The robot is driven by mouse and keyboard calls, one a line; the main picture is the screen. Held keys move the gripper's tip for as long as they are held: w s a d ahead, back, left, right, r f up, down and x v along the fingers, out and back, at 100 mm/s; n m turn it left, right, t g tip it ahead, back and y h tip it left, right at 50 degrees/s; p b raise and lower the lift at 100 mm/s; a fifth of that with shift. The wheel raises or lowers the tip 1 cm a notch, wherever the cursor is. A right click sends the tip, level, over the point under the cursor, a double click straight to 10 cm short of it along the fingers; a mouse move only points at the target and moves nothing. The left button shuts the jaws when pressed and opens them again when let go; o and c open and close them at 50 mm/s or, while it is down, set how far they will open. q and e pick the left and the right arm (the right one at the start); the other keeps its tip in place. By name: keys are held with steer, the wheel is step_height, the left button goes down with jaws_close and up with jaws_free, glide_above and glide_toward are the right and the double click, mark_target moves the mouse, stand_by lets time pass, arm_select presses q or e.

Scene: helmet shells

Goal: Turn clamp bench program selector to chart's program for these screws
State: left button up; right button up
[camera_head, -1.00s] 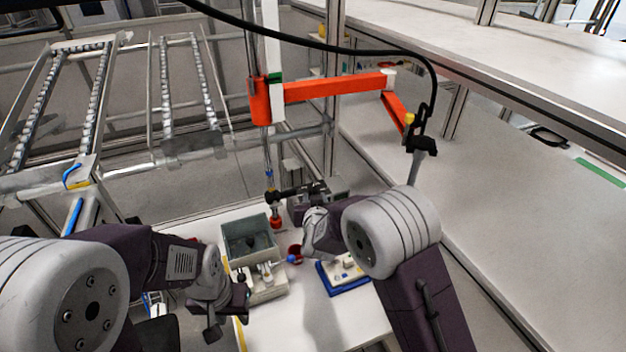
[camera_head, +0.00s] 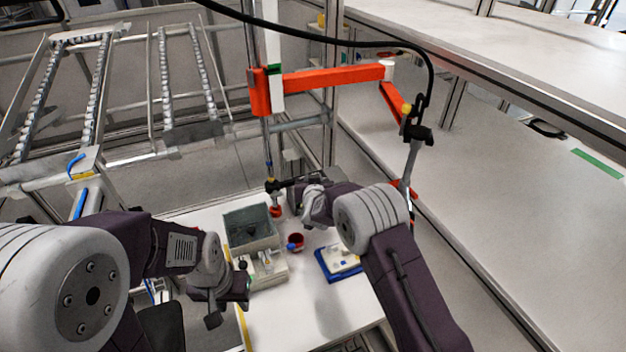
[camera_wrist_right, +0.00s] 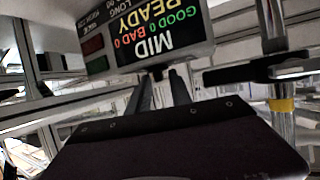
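In the right wrist view a dark display panel (camera_wrist_right: 165,28) hangs upside down, reading MID, READY, GOOD 0, BAD 0. Its left part shows LONG and further words, with a red and a green patch. A small dark knob (camera_wrist_right: 157,73) sticks out at its lower edge. The two fingers of my right gripper (camera_wrist_right: 160,92) reach up towards this knob with a gap between them; whether they touch it is unclear. In the head view my right gripper (camera_head: 288,184) is beside the vertical pole, partly hidden. My left gripper (camera_head: 219,303) hangs low left of the bench fixture. The chart and screws cannot be made out.
A grey bin (camera_head: 250,212) and pale clamp fixture (camera_head: 268,276) stand on the white table (camera_head: 310,310). A red cup (camera_head: 297,240) and blue-edged tray (camera_head: 325,268) are to the right. An orange jib arm (camera_head: 330,79) with a cable spans above. Roller rails stand left.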

jaws_close()
steer(key=m+h+p, duration=0.1)
steer(key=p, duration=0.1)
steer(key=h+p, duration=0.1)
steer(key=p, duration=0.1)
steer(key=m+h+p, duration=0.1)
steer(key=p, duration=0.1)
steer(key=shift+a+r+m, duration=0.3)
steer(key=shift+r, duration=0.1)
steer(key=shift+w+f+m+h, duration=0.1)
steer(key=shift+f+m+h, duration=0.1)
steer(key=shift+m+h, duration=0.5)
steer(key=shift+f+g+h, duration=0.25)
steer(key=shift+g+h, duration=0.05)
steer(key=shift+o, duration=2.4)
jaws_free()
steer(key=shift+s, duration=0.2)
steer(key=shift+w, duration=0.1)
